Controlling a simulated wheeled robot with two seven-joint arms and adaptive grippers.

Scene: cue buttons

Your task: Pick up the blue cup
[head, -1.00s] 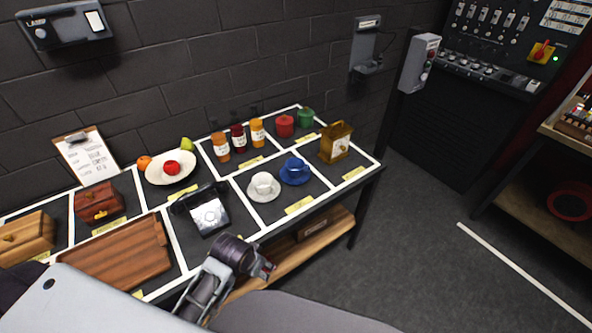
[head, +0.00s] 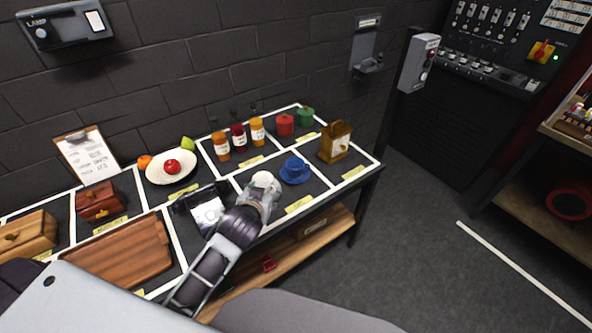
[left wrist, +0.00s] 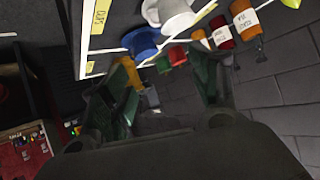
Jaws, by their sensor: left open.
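The blue cup (head: 295,166) stands upright on its blue saucer (head: 297,177) on the table. In the left wrist view the blue cup (left wrist: 143,46) shows near the top, beyond my fingers. My left gripper (head: 264,190) is open and empty, just left of and nearer than the blue cup, apart from it. It hides most of the white cup (head: 262,178) and its saucer in the head view. In the left wrist view the open left gripper (left wrist: 165,85) has its two fingers spread wide. My right gripper does not show.
A wooden box with a pale front (head: 335,142) stands right of the blue cup. Red (head: 284,125) and green (head: 306,117) pots and several jars (head: 238,138) stand behind. The table's front edge is close.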

